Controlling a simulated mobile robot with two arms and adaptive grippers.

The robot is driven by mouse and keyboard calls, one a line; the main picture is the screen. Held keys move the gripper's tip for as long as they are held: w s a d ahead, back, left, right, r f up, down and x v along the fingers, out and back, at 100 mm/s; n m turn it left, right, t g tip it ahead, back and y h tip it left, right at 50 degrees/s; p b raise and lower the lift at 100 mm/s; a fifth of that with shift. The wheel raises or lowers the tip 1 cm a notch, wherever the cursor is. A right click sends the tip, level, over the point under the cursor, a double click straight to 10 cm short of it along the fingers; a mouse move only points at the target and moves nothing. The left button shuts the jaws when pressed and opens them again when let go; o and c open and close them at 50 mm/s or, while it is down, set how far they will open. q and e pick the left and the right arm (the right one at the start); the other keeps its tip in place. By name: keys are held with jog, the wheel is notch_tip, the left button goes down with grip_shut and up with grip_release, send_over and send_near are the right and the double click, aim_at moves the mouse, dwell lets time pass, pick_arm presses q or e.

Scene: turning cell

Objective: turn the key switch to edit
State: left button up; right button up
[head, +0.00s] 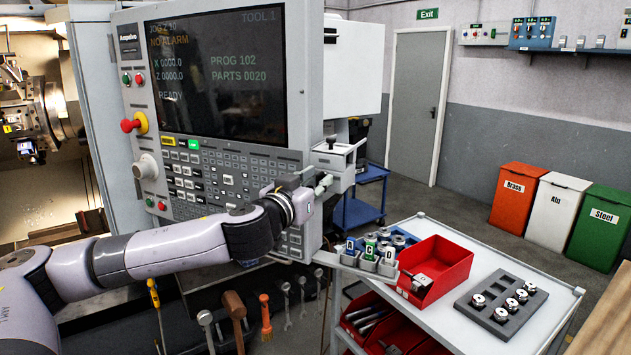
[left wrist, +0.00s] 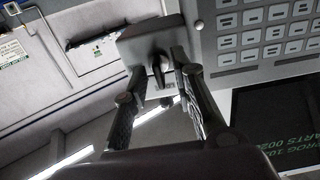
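The grey switch box (head: 338,160) sticks out from the right edge of the control panel (head: 230,90), with a small dark upright piece (head: 331,142) on top. My left gripper (head: 318,184) is just in front of and below this box. In the left wrist view the gripper's fingers (left wrist: 165,105) are spread apart, with a gap between them. A dark key-like piece (left wrist: 157,70) on the box (left wrist: 150,42) shows between the fingers, with room at its sides. Its marks are too small to read. My right gripper is in neither view.
A red emergency button (head: 130,125) and keypad (head: 215,180) are on the panel. Below right, a white cart (head: 530,335) carries a red bin (head: 440,262), a grey part tray (head: 500,300) and several labelled holders. Tools hang below the panel.

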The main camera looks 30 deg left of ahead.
pick_arm(q)
grip_shut()
jog(key=shift+m, duration=0.4)
jog(key=m, duration=0.2)
jog(key=shift+m+b, duration=0.3)
jog(key=shift+m, duration=0.1)
jog(key=m, duration=0.4)
jog(key=shift+d+m, duration=0.1)
jog(key=shift+m, duration=0.2)
jog(key=m+p, duration=0.2)
jog(key=m, duration=0.2)
jog(key=m+p, duration=0.2)
jog(key=m, duration=0.3)
jog(key=shift+f+m, duration=0.1)
jog(key=shift+m, duration=0.3)
